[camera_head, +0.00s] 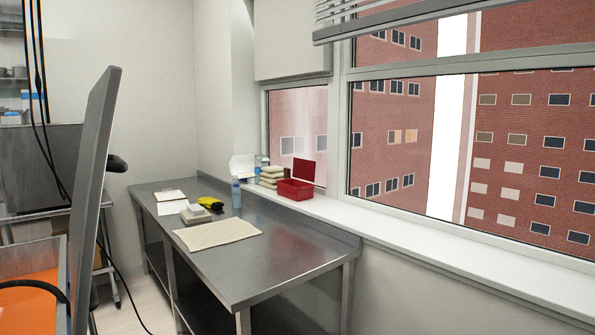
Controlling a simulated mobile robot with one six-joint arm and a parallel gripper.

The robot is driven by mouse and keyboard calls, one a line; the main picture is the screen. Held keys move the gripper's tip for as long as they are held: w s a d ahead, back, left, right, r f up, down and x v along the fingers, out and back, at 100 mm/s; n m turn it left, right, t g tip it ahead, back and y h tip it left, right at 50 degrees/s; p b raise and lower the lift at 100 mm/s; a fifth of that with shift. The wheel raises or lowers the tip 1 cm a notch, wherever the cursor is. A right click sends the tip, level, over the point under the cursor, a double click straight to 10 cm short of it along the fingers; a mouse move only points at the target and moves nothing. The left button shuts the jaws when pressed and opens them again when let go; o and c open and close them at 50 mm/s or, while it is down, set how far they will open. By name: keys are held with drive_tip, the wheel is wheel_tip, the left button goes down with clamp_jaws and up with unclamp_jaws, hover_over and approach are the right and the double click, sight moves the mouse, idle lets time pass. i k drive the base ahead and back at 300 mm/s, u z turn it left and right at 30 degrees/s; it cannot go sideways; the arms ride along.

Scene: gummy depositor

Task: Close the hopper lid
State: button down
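The hopper lid (93,185) is a grey metal panel at the left edge of the view. It stands open, nearly upright, seen almost edge-on and leaning slightly to the right at its top. A dark rounded piece (117,163) sticks out on its right side; I cannot tell for sure what it is. Left of the lid's lower part, the hopper (60,258) shows bright orange inside and is cut off by the frame. A dark curved bar or cable crosses in front of the orange. My gripper is not clearly seen in this view.
A steel table (280,262) stands along the window wall, holding a beige mat (217,234), a yellow-and-black item (210,203), a blue bottle (236,195) and papers. A red box (295,189) sits on the sill. Black cables hang at left. Some floor shows between hopper and table.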

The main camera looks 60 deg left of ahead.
sight(94, 159)
drive_tip(key=u, duration=1.7)
drive_tip(key=i, duration=1.45)
drive_tip(key=u, duration=1.5)
